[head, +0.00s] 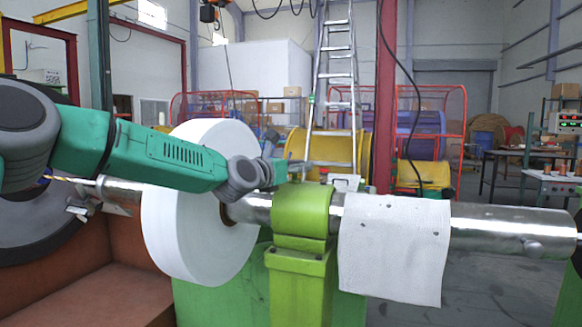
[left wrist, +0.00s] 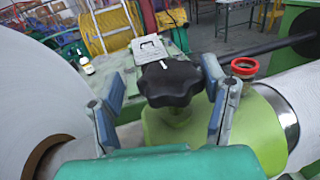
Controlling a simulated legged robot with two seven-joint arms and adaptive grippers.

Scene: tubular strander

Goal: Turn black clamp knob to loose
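The black clamp knob (left wrist: 170,82) shows in the left wrist view as a lobed knob on top of the green clamp housing (left wrist: 205,130). My left gripper (left wrist: 163,88) is open, with its two blue-grey fingers on either side of the knob. A gap shows between the knob and each finger. In the head view my left arm comes in from the left, and my left gripper (head: 268,172) is above the green clamp housing (head: 302,215). I cannot make out the knob there. My right gripper is not in view.
A large white roll (head: 195,235) sits on the metal shaft (head: 490,225) left of the clamp. A white cloth (head: 393,250) hangs over the shaft to the right. A ladder (head: 337,90) stands behind.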

